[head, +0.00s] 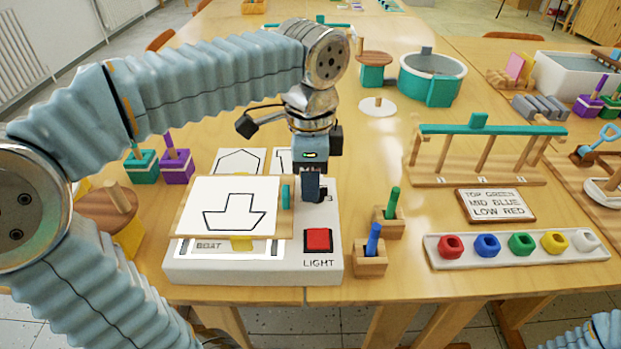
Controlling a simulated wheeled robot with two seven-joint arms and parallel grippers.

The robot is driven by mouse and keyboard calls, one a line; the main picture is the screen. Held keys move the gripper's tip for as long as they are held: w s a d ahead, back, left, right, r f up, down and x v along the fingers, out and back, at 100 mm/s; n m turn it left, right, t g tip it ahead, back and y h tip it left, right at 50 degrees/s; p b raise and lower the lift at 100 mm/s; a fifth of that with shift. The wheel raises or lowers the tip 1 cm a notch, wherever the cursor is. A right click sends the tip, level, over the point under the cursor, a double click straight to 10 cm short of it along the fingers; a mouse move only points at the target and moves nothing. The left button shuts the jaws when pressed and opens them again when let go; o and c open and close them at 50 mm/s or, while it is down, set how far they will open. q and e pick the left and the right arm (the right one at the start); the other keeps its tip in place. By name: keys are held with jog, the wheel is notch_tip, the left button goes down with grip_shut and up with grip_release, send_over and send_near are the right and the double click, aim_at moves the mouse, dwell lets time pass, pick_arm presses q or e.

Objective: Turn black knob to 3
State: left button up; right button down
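A white box (255,266) with a "BOAT" label stands on the table at the front. My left gripper (313,188) points down over the box's right back part, above the button. A printed "3" shows just right of its dark fingertips. The black knob cannot be told apart from the dark fingers, which cover that spot. Whether the fingers touch or grip it is hidden. My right gripper is out of view; only a bit of arm shows bottom right.
Wooden blocks with a green peg (393,203) and a blue peg (373,240) stand close right of the box. A tray of coloured pieces (515,262), a sign (495,205) and a teal-topped rack (490,130) lie further right.

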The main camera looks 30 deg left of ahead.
pick_arm(q)
jog(key=shift+o, duration=1)
notch_tip(320, 180, up, 14)
jog(key=shift+f, duration=0.15)
